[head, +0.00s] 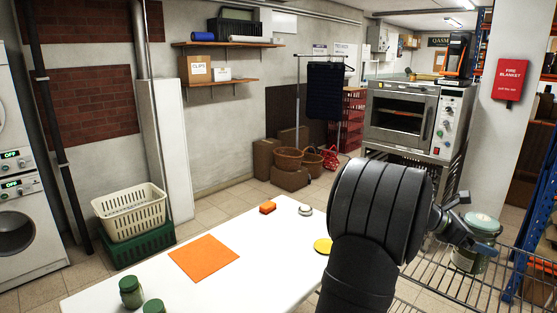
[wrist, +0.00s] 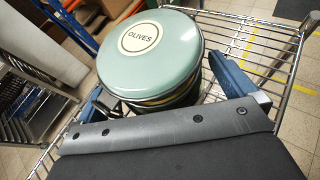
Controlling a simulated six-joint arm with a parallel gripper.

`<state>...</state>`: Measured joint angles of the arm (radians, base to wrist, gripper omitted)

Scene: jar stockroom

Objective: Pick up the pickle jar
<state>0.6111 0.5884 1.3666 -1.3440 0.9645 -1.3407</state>
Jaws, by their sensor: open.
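No label reading pickle is legible. A wide round jar with a pale green lid marked OLIVES (wrist: 140,40) stands on a wire rack in the wrist view. It also shows at the right of the head view (head: 472,260), partly behind my gripper (head: 468,232). My gripper in the wrist view (wrist: 170,97) is open, with one blue finger on either side of the jar's near part. Whether the fingers touch it is unclear. Two green jars (head: 131,292) (head: 153,307) stand at the table's near left; their labels cannot be read.
The wire rack (head: 448,283) has raised rim wires. An oven (head: 402,118) stands behind.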

